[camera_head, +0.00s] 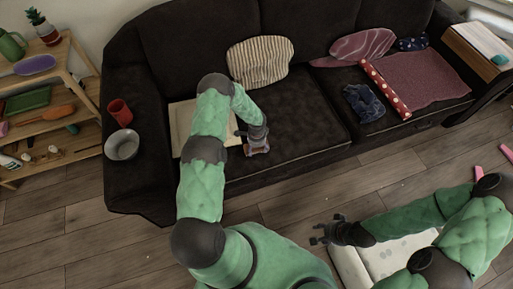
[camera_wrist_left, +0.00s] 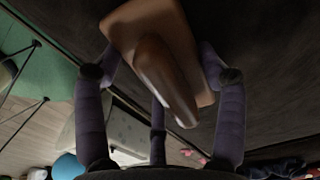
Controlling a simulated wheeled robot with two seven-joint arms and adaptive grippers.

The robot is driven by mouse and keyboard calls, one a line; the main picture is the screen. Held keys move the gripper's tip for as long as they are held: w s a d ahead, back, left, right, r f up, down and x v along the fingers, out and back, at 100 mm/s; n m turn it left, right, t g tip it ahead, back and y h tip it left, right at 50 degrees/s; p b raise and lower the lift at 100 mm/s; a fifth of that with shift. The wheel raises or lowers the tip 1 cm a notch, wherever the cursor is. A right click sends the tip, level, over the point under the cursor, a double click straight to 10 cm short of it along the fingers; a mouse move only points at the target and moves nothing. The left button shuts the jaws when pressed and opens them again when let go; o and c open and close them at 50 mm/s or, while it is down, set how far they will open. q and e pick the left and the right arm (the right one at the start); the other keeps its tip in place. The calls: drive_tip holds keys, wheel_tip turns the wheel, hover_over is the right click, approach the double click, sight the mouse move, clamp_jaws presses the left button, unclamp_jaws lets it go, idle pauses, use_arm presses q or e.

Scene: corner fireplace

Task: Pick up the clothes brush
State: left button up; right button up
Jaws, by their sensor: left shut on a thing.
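The clothes brush (camera_wrist_left: 150,28), a tan wooden block with a dark brown rounded handle, fills the upper middle of the left wrist view. My left gripper (camera_wrist_left: 158,78) has its fingers on both sides of it and is shut on it. In the head view the brush (camera_head: 258,151) is small and partly hidden under my left gripper (camera_head: 256,138), at the front of the dark sofa's (camera_head: 305,122) left seat. Whether it touches the seat cannot be told. My right gripper (camera_head: 325,231) is empty, fingers apart, over the floor in front of the sofa.
A red mug (camera_head: 120,112) and grey bowl (camera_head: 122,145) stand on the left armrest. A striped cushion (camera_head: 260,62), rolled red dotted paper (camera_head: 385,88) and folded jeans (camera_head: 364,103) lie on the sofa. A loaded wooden shelf (camera_head: 85,95) stands left.

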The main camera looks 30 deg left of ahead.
use_arm(q)
drive_tip(key=shift+r+p, duration=0.3)
drive_tip(key=shift+r, duration=0.3)
wheel_tip(320, 180, up, 2)
drive_tip(key=shift+r+p, duration=0.2)
drive_tip(key=shift+p, duration=0.2)
drive_tip(key=s+r+p, duration=0.2)
drive_tip(key=s+r, duration=0.7)
drive_tip(key=s, duration=0.5)
drive_tip(key=shift+a+r+p, duration=0.15)
drive_tip(key=shift+a+p, duration=0.05)
drive_tip(key=shift+p, duration=0.2)
